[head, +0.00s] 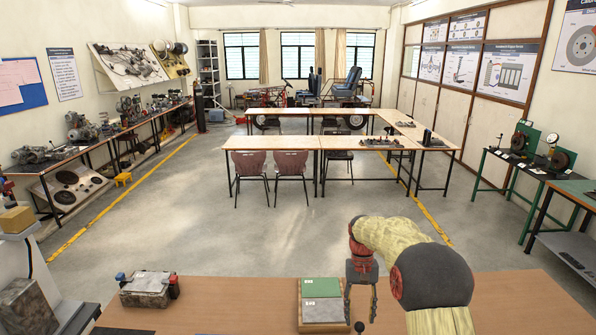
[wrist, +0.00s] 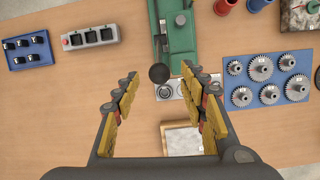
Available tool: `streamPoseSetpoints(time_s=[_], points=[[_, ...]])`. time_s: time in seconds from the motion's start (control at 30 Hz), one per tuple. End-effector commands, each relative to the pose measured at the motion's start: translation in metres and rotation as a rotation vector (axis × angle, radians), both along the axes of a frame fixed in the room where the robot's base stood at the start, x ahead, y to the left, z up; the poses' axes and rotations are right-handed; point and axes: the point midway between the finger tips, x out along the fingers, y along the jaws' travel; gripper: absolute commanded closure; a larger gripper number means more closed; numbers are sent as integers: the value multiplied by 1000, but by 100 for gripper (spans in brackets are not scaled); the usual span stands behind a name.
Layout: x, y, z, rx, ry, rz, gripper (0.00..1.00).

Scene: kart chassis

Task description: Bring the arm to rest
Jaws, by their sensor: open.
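My arm, in a pale yellow sleeve, reaches in from the lower right of the head view. My gripper (head: 360,317) points down above the wooden table (head: 235,292). In the wrist view my gripper (wrist: 160,88) is open, its two yellow-padded fingers wide apart with nothing held between them.
A green vise-like device (wrist: 182,40) lies beyond the fingers. A blue board with several gears (wrist: 290,88) is to its right. A grey switch strip (wrist: 90,38) and a blue rack (wrist: 27,50) are left. A grey box (head: 147,287) stands on the table's left; bare wood lies between.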

Motion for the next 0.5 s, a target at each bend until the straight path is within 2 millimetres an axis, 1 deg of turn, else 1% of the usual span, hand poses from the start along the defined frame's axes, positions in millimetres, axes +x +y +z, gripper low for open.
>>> streamPoseSetpoints(time_s=[0.03,0.17,0.3,0.37,0.5], points=[[-12,0,5,3,-26,8,57],[-43,0,18,9,-89,26,57],[-79,-1,30,13,-159,45,57],[-95,-1,34,14,-189,52,57],[-136,-1,41,16,-256,66,57]])
